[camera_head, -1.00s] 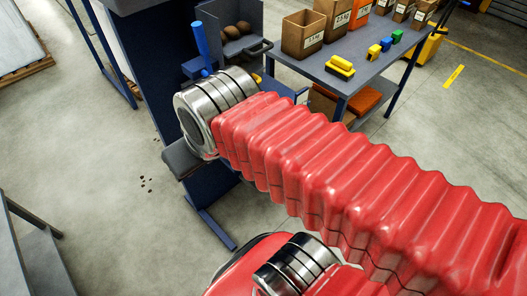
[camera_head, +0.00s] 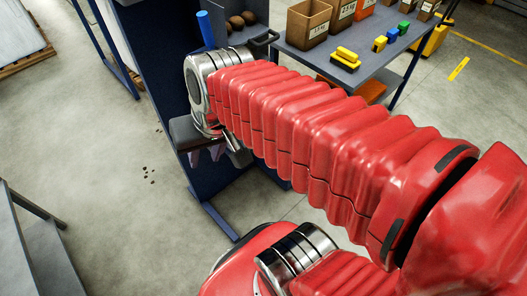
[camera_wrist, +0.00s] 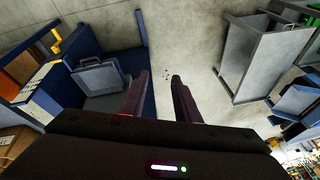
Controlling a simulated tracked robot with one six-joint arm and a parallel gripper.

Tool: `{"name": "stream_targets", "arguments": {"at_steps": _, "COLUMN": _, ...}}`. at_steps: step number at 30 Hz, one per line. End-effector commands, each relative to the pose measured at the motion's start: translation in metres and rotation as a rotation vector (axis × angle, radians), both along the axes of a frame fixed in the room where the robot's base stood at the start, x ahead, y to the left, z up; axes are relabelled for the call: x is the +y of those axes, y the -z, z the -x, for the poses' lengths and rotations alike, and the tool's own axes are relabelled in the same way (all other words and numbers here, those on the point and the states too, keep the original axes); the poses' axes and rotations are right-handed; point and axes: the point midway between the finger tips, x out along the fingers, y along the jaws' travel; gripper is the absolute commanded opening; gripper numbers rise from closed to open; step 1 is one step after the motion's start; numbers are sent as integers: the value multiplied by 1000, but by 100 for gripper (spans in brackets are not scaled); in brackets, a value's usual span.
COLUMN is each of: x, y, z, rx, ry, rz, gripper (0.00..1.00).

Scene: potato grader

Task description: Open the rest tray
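A grey tray or bin (camera_head: 244,36) holding a few potatoes (camera_head: 249,18) stands at the blue machine, top centre in the head view. A dark bar handle (camera_head: 263,41) sticks out at its right; my arm hides its lower part. In the wrist view, a grey panel with a bar handle (camera_wrist: 95,63) lies at the left against blue walls. I cannot tell for sure that it is the rest tray. In the wrist view the fingers (camera_wrist: 158,80) are apart and empty, right of the handle.
The blue machine column (camera_head: 150,60) stands close behind my gripper. A table (camera_head: 375,70) with cardboard boxes (camera_head: 308,24) and small coloured blocks (camera_head: 347,56) is at upper right. A grey table (camera_head: 40,245) is at lower left. Floor between is clear, with dark crumbs (camera_head: 149,175).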

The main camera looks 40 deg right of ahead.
Motion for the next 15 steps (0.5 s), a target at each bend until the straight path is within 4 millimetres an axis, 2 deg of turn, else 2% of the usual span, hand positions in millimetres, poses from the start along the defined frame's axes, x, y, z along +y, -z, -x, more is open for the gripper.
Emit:
{"name": "stream_targets", "arguments": {"at_steps": 6, "x": -5, "y": 31, "z": -10, "rx": 163, "ry": 251, "rz": -186, "gripper": 29}}
{"name": "stream_targets", "arguments": {"at_steps": 15, "x": -13, "y": 67, "z": -26, "rx": 366, "ry": 609, "rz": -445, "gripper": 29}}
